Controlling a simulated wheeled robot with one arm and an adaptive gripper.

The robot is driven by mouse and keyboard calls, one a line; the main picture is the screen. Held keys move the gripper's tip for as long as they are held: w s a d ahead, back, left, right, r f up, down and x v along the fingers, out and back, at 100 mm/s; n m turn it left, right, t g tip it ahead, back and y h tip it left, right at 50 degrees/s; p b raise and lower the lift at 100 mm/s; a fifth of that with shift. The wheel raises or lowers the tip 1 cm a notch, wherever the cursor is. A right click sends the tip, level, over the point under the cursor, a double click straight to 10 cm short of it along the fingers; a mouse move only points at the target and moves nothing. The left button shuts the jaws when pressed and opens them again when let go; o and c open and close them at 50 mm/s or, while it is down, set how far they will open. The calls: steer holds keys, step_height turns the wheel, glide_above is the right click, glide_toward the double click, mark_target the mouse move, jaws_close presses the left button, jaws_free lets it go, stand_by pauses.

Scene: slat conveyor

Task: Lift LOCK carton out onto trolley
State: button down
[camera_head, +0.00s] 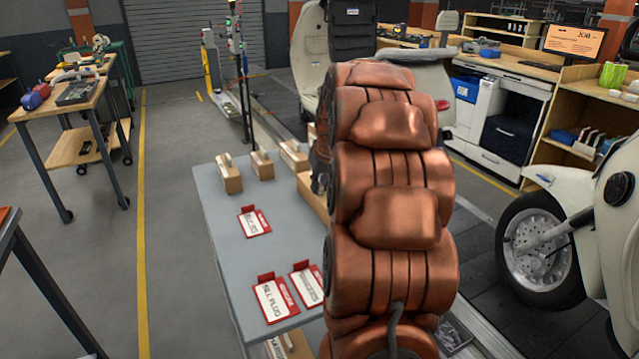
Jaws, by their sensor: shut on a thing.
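My copper-coloured arm fills the middle of the view. Only a dark sliver of my gripper (318,181) shows at the arm's left edge; the rest is hidden behind the arm. It is shut on a brown carton (311,200), which is mostly hidden too. I cannot read a LOCK label on any carton. Three small brown cartons stand upright in a row on a grey-topped table: the left one (229,176), the middle one (262,167) and the right one (293,156). I cannot tell whether this table (222,225) is the trolley.
Red-and-white cards (254,222) lie on the grey top. A wooden wheeled bench (75,150) stands at the left, with clear floor between. A pale vehicle with a wheel (540,250) stands close at the right. A desk and cabinets (505,110) are behind it.

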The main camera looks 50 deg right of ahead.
steer(key=shift+f, duration=0.1)
stand_by(0.3)
steer(key=c, duration=1.1)
jaws_free()
steer(key=shift+c, duration=0.2)
steer(key=v, duration=1.2)
